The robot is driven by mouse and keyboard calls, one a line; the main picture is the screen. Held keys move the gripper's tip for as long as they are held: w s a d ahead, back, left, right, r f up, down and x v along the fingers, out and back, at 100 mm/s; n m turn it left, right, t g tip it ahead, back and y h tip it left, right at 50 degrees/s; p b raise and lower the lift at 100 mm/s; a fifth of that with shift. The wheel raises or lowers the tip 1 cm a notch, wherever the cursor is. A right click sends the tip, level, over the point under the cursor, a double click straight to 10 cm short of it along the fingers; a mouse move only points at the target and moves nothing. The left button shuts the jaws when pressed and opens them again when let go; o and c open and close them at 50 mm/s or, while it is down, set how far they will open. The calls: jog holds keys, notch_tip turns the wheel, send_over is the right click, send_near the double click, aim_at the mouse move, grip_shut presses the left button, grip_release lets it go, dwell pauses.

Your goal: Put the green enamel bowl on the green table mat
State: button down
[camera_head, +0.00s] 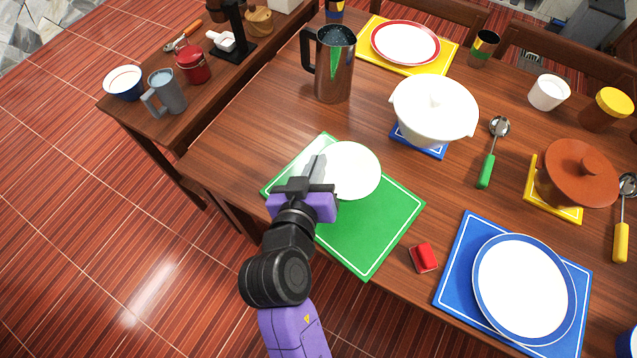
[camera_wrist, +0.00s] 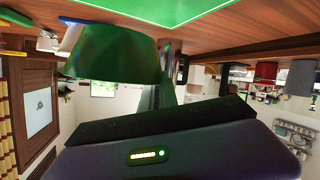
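The green enamel bowl shows its white inside in the head view (camera_head: 354,171) and its green outer wall in the wrist view (camera_wrist: 115,55). It is upright over the far part of the green table mat (camera_head: 365,238), which also shows at the top of the upside-down wrist view (camera_wrist: 150,10). My gripper (camera_head: 317,168) is at the bowl's left rim, with its fingers shut on the bowl's wall. The bowl seems to be held above the mat; the size of any gap is hard to tell. My gripper hides part of the mat's left side.
A metal pitcher (camera_head: 334,65) stands behind the mat. A white pot (camera_head: 433,108) on a blue mat stands to the right. A small red object (camera_head: 424,257) lies near the mat's right corner. A blue-rimmed plate (camera_head: 524,288) lies farther right.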

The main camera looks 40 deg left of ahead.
notch_tip(320, 180, down, 8)
jog(key=shift+f+b, duration=0.1)
jog(key=shift+b, duration=0.2)
jog(key=c, duration=1.6)
grip_release()
jog(key=v, duration=1.2)
jog(key=shift+b, duration=0.35)
